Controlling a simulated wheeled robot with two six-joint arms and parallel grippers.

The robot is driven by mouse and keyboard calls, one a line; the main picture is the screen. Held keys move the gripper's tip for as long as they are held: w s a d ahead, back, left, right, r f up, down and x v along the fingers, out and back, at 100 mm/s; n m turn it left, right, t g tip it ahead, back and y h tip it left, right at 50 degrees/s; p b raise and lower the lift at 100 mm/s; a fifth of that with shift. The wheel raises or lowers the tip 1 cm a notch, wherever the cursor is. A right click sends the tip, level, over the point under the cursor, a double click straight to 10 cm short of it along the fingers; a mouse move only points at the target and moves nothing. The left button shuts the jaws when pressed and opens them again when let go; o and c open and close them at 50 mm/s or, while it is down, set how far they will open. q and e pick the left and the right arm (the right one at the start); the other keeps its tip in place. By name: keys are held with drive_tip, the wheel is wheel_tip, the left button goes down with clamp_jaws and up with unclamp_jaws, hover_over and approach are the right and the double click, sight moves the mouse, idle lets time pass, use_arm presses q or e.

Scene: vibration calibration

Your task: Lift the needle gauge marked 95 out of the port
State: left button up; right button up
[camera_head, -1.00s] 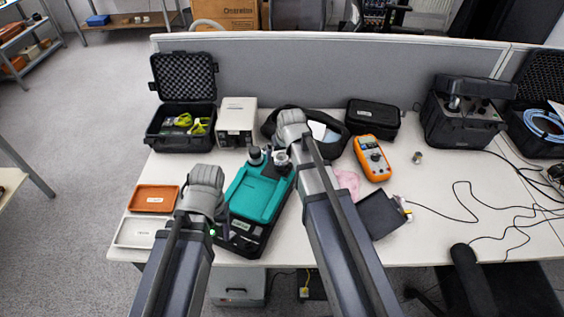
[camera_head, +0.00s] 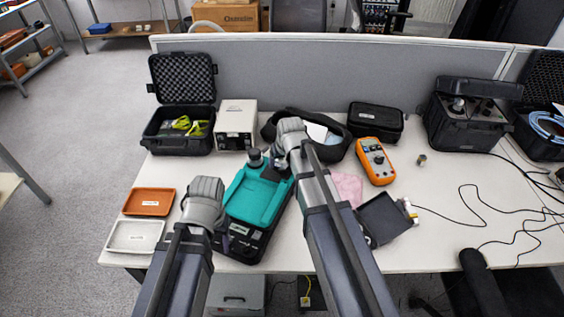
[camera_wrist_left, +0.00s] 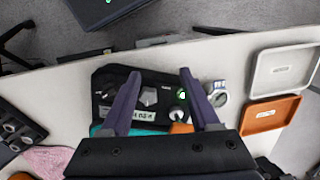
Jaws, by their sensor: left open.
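The teal and black device (camera_head: 262,195) stands on the table, with round black fittings (camera_head: 254,158) at its far end. In the left wrist view its black panel (camera_wrist_left: 108,84) shows knobs and a white label (camera_wrist_left: 142,114). A small round pale piece with dark print (camera_wrist_left: 217,94) lies beside the panel; I cannot read it. I cannot make out which part is the gauge marked 95 or its port. My left gripper (camera_wrist_left: 161,74) is open above the panel, with nothing visible between its fingers. My right gripper (camera_head: 285,160) is over the device's far end, its fingertips unclear.
An orange tray (camera_head: 148,201) and a white tray (camera_head: 134,237) lie left of the device. An open black case (camera_head: 180,143), a beige box (camera_head: 236,124) and an orange meter (camera_head: 375,160) stand around it. Cables cross the right side.

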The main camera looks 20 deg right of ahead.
drive_tip(key=c, duration=1.2)
drive_tip(key=shift+o, duration=0.2)
wheel_tip(320, 180, up, 10)
drive_tip(key=p, duration=1)
drive_tip(key=shift+r, duration=0.1)
drive_tip(key=shift+r, duration=0.1)
drive_tip(key=shift+r+p, duration=1.8)
drive_tip(key=shift+p, duration=0.2)
